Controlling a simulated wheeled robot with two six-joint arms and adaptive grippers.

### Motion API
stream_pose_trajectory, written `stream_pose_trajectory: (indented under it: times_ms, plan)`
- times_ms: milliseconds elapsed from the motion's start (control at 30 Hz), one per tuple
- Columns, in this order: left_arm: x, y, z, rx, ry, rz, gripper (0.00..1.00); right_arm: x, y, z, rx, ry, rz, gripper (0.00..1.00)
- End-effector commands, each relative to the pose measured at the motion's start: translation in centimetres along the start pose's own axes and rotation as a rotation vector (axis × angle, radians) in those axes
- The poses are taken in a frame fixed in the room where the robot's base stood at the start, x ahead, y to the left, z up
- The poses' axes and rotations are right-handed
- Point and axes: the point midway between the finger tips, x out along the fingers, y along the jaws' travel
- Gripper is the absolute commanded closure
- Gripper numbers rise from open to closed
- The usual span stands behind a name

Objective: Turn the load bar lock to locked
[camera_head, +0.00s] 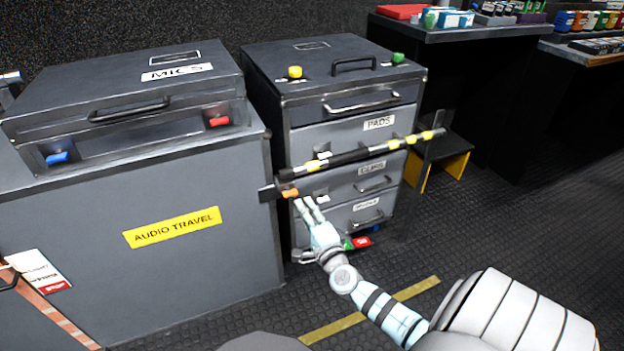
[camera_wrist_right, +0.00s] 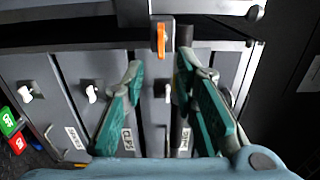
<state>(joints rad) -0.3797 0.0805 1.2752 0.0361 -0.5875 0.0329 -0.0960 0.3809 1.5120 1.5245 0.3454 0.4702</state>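The load bar (camera_head: 350,157), black with yellow bands, runs across the front of the drawer cabinet. The load bar lock, a small orange lever (camera_head: 290,193), sits at the bar's left end. In the right wrist view the orange lever (camera_wrist_right: 161,41) stands on a grey plate, just beyond the fingertips. My right gripper (camera_head: 305,207) is just below the lever in the head view, apart from it. My left gripper is not in view.
The drawer cabinet (camera_head: 340,138) has labelled drawers with handles. A grey case (camera_head: 190,255) marked AUDIO TRAVEL stands close on the left. A yellow-and-black step (camera_head: 455,160) stands to the right. The dark floor (camera_head: 480,220) at right is clear.

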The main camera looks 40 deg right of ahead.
Motion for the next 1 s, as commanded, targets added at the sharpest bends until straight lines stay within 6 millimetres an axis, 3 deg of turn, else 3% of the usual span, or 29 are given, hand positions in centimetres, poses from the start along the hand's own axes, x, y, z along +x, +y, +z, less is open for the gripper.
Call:
stream_pose_trajectory:
  times_ms: [100,300,867,933,1000]
  plan:
    - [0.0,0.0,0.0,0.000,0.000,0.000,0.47,-3.3,0.1,0.0,-0.001,-0.001,0.003,0.73]
    - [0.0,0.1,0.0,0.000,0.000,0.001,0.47,-6.1,0.0,0.0,-0.001,0.001,0.001,0.73]
    - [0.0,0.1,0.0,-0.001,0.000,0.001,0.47,-6.3,0.0,0.0,-0.009,-0.001,0.001,0.73]
    - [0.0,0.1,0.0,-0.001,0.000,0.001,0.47,-6.3,0.4,1.2,-0.069,-0.054,0.014,0.73]
    - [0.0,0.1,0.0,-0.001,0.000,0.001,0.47,-6.8,2.3,3.6,-0.283,-0.187,0.048,0.73]
